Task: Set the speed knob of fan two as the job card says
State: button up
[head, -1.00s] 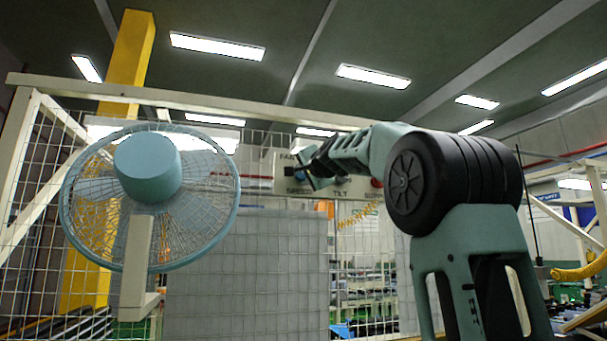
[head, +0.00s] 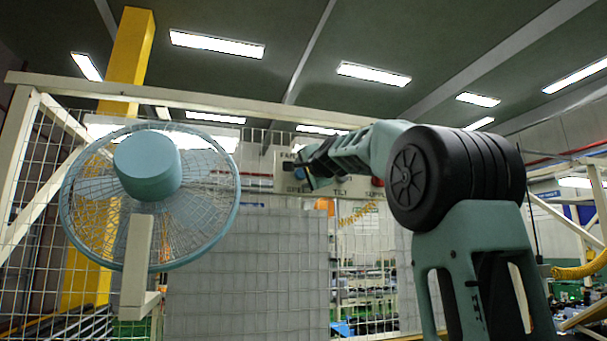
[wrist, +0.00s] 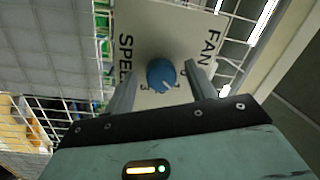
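A round blue knob (wrist: 161,74) with a pale pointer mark sits on a cream panel (wrist: 165,30) in the wrist view. The panel reads "FAN" and part of "SPEED"; the fan number is not readable. My gripper (wrist: 160,68) is open, with one finger on each side of the knob and visible gaps between. In the head view my gripper (head: 308,172) is at the left part of the same panel (head: 350,188) and hides the knob. I cannot make out a job card.
A wire mesh fence (head: 245,195) with a cream top beam (head: 200,100) stands behind the fan. Grey sheets (head: 245,270) cover its lower middle. The panel also has lettering such as "TILT" to the right of my gripper. A yellow post (head: 128,50) rises at the left.

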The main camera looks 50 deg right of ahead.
jog(key=b+v, duration=0.9)
jog(key=v, duration=0.8)
jog(key=shift+s+a, duration=0.15)
jog(key=shift+s, duration=0.05)
jog(key=shift+f, duration=0.1)
